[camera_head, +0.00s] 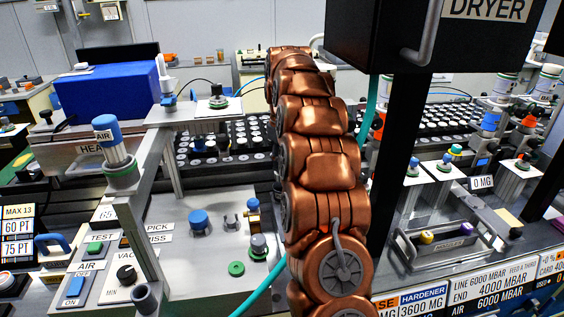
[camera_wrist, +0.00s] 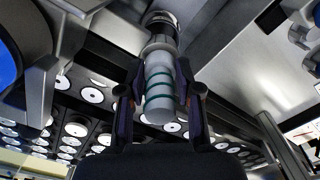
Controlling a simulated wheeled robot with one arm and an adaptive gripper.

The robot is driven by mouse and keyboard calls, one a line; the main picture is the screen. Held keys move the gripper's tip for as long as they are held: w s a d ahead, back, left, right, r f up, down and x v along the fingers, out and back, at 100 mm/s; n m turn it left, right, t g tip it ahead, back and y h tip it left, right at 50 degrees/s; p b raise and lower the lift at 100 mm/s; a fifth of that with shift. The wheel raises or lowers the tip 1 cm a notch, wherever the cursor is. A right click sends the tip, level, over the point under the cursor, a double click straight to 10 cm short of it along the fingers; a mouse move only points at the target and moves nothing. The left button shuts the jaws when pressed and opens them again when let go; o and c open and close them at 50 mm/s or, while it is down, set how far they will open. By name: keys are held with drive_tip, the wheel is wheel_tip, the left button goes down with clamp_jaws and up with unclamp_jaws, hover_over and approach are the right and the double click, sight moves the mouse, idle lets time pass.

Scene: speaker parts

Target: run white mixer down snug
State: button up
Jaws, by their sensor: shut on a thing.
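A pale grey-white cylinder with teal rings, which I take for the white mixer (camera_wrist: 158,88), is between the two dark fingers of my gripper (camera_wrist: 158,84) in the wrist view. My gripper is shut on it. The mixer's far end meets a dark ribbed collar (camera_wrist: 160,24) under a grey bracket. I cannot tell whether the two are seated tight or a gap is left. In the head view my copper arm hides the gripper and the held mixer.
Black racks of white round parts (camera_wrist: 92,95) lie beyond the fingers. A large blue-and-grey part (camera_wrist: 22,60) is close at left. In the head view, the black dryer box (camera_head: 400,40) and its post stand just right of my arm. A blue box (camera_head: 108,88) is at left.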

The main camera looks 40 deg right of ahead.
drive_tip(key=shift+m, duration=0.9)
drive_tip(key=shift+m+b, duration=0.45)
drive_tip(key=shift+m, duration=0.35)
drive_tip(key=shift+m+b, duration=0.3)
drive_tip(key=shift+m, duration=0.6)
drive_tip(key=shift+m, duration=0.8)
